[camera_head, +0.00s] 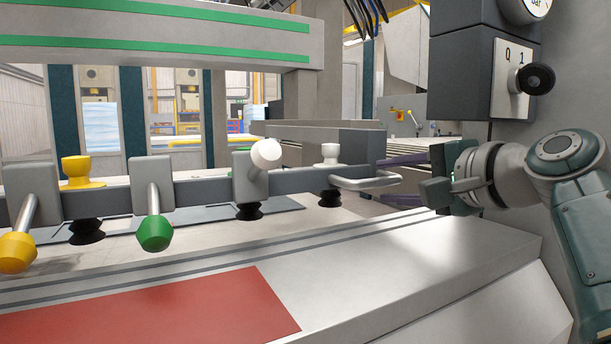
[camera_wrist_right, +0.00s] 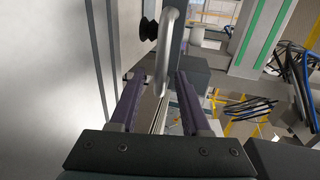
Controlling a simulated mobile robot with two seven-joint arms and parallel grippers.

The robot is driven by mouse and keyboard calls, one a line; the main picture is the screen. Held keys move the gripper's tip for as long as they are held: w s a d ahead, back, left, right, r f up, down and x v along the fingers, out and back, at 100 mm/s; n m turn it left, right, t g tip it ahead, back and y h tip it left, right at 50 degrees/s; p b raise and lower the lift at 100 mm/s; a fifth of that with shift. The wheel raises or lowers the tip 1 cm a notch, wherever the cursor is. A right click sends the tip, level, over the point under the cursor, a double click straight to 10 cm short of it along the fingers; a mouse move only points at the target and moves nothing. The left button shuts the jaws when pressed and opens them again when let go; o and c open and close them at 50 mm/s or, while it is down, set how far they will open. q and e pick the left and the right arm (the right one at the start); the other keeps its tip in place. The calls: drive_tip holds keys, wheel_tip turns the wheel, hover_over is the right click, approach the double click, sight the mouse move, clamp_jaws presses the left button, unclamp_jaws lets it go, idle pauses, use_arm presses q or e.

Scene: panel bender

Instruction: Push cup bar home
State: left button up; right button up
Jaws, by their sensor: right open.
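The cup bar (camera_head: 305,183) is a long grey beam with black suction cups under it, running across the head view above the machine bed. A silver loop handle (camera_head: 367,181) sticks out at its right end. It also shows in the right wrist view (camera_wrist_right: 166,55). My right gripper (camera_head: 390,181) has purple fingers, open, at the handle's outer end. In the right wrist view its fingers (camera_wrist_right: 158,85) stand either side of the handle's near end. I cannot tell whether they touch it. My left gripper is not in view.
A red pad (camera_head: 160,312) lies on the front bed. A grey panel with a black knob (camera_head: 535,79) stands above my right wrist.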

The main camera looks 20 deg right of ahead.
drive_tip(key=p+v, duration=0.1)
drive_tip(key=v, duration=0.8)
drive_tip(key=shift+s, duration=0.15)
drive_tip(key=shift+r+p, duration=0.1)
drive_tip(key=shift+p, duration=0.3)
drive_tip(key=r+p, duration=0.1)
drive_tip(key=p, duration=0.7)
drive_tip(key=shift+a+r, duration=0.1)
drive_tip(key=shift+f+p, duration=0.3)
drive_tip(key=shift+p, duration=0.2)
drive_tip(key=shift+w+f, duration=0.25)
drive_tip(key=shift+f, duration=0.05)
drive_tip(key=b+x, duration=0.1)
drive_tip(key=x, duration=0.8)
drive_tip(key=shift+w+f+b, duration=0.2)
drive_tip(key=shift+w+b, duration=0.1)
drive_tip(key=shift+b, duration=0.1)
drive_tip(key=shift+c, duration=0.3)
clamp_jaws()
